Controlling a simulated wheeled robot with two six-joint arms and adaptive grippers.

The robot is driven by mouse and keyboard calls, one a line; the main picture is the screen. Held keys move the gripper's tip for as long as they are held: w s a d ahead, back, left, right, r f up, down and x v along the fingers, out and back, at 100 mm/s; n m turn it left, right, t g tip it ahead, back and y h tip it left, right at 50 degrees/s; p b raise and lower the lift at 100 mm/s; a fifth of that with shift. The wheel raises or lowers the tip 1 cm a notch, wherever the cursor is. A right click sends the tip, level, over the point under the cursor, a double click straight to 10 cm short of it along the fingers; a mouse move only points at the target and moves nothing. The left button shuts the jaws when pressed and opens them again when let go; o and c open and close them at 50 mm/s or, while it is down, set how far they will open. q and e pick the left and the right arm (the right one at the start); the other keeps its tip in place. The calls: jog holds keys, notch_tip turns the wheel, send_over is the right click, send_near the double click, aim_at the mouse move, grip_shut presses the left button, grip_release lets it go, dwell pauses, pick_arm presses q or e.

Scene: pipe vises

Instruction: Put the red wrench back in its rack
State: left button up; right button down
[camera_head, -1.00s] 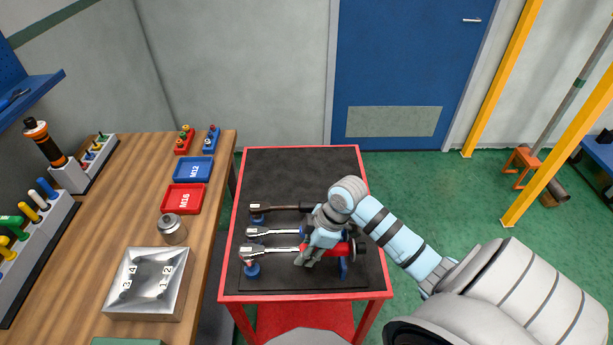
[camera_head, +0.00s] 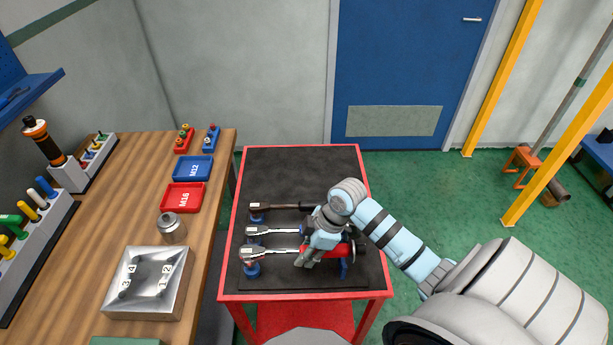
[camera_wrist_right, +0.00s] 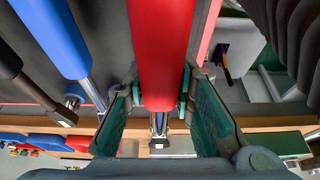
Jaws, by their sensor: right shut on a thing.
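The red wrench (camera_head: 325,251) lies level across the front of the cart top, its silver ratchet head to the left. My right gripper (camera_head: 308,260) is shut on its red handle, which also shows in the right wrist view (camera_wrist_right: 162,50) between the green finger pads. The rack has blue supports: a left one (camera_head: 252,269) under the head end and a right one (camera_head: 344,268) under the handle end. The wrench is at or just above them; I cannot tell whether it touches. My left gripper is not in view.
A blue-handled wrench (camera_head: 272,231) and a black-handled wrench (camera_head: 282,207) lie parallel just behind. The black mat (camera_head: 300,170) is clear at the back. A wooden bench (camera_head: 110,225) with red and blue trays and a metal block (camera_head: 148,283) stands at left.

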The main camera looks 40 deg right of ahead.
jog(key=shift+f+b, duration=1)
jog(key=shift+f, duration=0.7)
dwell(0.9)
jog(key=shift+p, duration=0.3)
dwell(0.4)
jog(key=c, duration=1.3)
grip_release()
jog(key=shift+f, duration=0.1)
jog(key=v, duration=1.1)
jog(key=shift+d, duration=0.1)
jog(key=shift+s+r, duration=0.15)
jog(key=shift+r, duration=0.4)
